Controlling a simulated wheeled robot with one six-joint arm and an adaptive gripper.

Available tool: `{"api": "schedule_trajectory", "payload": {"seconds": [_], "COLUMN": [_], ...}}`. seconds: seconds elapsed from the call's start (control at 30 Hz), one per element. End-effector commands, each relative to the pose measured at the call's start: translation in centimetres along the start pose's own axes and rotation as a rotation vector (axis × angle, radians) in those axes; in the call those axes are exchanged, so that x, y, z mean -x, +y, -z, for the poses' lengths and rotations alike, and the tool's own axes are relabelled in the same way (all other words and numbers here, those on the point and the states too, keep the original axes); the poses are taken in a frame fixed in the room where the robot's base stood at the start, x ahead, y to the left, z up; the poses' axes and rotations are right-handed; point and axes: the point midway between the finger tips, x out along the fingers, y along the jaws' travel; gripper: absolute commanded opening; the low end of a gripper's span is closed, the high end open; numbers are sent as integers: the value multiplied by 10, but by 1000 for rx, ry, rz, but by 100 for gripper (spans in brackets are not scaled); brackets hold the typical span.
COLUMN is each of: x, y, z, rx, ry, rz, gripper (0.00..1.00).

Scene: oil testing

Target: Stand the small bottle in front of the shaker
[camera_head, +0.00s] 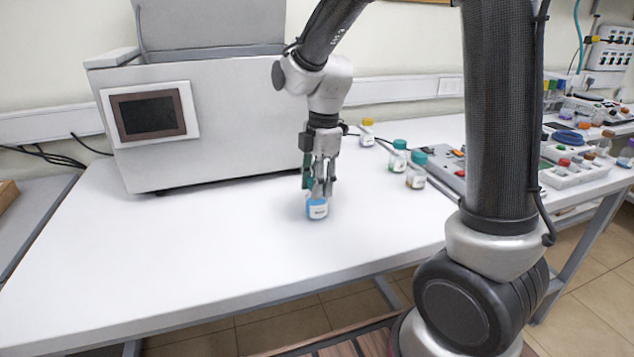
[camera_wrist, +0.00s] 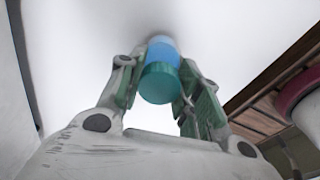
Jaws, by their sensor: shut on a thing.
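The small bottle (camera_head: 317,209) has blue contents, a pale label and a green cap. My gripper (camera_head: 319,186) points down and is shut on its upper part. In the wrist view the green cap and blue body of the bottle (camera_wrist: 162,50) sit between the two fingers (camera_wrist: 160,85). The bottle looks upright, at or just above the white table; I cannot tell whether it touches. The shaker (camera_head: 220,120), a big light grey machine with a dark screen, stands behind and left of the bottle. The fingers hide the bottle's cap in the head view.
The white table (camera_head: 200,250) is clear in front of the shaker. To the right stand two green-capped bottles (camera_head: 398,157) (camera_head: 416,170) and a yellow-capped bottle (camera_head: 367,133). A grey device with buttons (camera_head: 447,172) lies beyond them. The table's front edge is nearby.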

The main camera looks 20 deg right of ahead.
Motion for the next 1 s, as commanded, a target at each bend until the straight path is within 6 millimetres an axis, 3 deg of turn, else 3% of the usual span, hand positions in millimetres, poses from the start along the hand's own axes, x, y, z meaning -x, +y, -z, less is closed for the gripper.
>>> {"api": "schedule_trajectory", "payload": {"seconds": [0.03, 0.07, 0.17, 0.57, 1.0], "x": [-2, -1, -1, 6, 96], "y": [0, 0, 0, 0, 1], "z": [0, 0, 0, 0, 0], "rx": [0, 0, 0, 0, 0], "ry": [0, 0, 0, 0, 0], "rz": [1, 1, 1, -1, -4], "gripper": [0, 40, 56, 56, 56]}}
